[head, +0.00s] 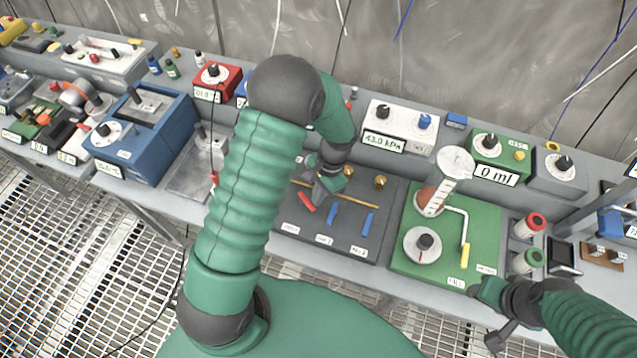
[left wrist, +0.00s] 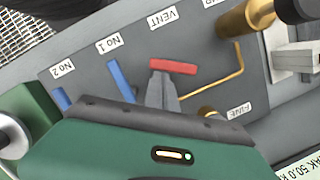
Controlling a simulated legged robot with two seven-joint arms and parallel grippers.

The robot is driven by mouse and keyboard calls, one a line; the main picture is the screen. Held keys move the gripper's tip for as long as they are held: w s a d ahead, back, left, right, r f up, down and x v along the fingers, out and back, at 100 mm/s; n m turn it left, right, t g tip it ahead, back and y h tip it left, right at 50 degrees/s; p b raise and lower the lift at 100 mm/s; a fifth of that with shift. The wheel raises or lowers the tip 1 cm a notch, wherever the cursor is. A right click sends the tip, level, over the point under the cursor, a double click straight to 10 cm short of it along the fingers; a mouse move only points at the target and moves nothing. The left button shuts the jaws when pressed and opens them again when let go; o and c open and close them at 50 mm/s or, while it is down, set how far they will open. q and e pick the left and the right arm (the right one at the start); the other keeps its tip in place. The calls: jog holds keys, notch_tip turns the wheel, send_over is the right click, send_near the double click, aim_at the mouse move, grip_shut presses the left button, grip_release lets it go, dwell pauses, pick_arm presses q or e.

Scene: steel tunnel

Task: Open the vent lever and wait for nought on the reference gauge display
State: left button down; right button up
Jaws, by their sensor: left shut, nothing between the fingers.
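The red vent lever (head: 306,201) is on a dark grey panel (head: 287,246). In the left wrist view the red lever (left wrist: 172,66) is beside the VENT label and lies crosswise to the blue levers. My left gripper (head: 322,195) is shut and empty; its fingertips (left wrist: 160,82) are right at the red lever, but I cannot tell whether they touch it. The gauge display (head: 384,142) on a white box reads 43.0 kPa. My right gripper (head: 487,293) is low at the right, by the bench's front edge; its fingers are unclear.
Two blue levers, No 1 (head: 333,212) and No 2 (head: 367,223), are right of the red one. A brass pipe (left wrist: 226,88) runs close by. A green board (head: 400,262) with a dial stands to the right, a blue device (head: 165,150) to the left.

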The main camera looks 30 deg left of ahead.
aim_at(310, 209)
pick_arm(q)
jog(key=m, duration=0.1)
jog(key=s+m+p, duration=0.1)
jog(key=m, duration=0.1)
jog(key=shift+s+d+r+y, duration=0.1)
jog(key=shift+s+y, duration=0.05)
jog(key=shift+y, duration=0.15)
jog(key=m, duration=0.1)
jog(key=s+m+p, duration=0.1)
jog(key=shift+s+m+t+y, duration=0.1)
jog(key=shift+m+t+y, duration=0.2)
jog(key=shift+m+t, duration=0.1)
jog(key=shift+s+a+m+t, duration=0.3)
jog(key=shift+s+m, duration=0.2)
jog(key=shift+m, duration=0.7)
jog(key=shift+s+a+m+t+y, duration=0.15)
jog(key=shift+s+a+m, duration=0.1)
jog(key=shift+m, duration=0.45)
jog(key=shift+s+a+m+t+y, duration=0.15)
jog(key=shift+s+m, duration=0.05)
jog(key=shift+m, duration=0.5)
jog(key=shift+p, duration=0.3)
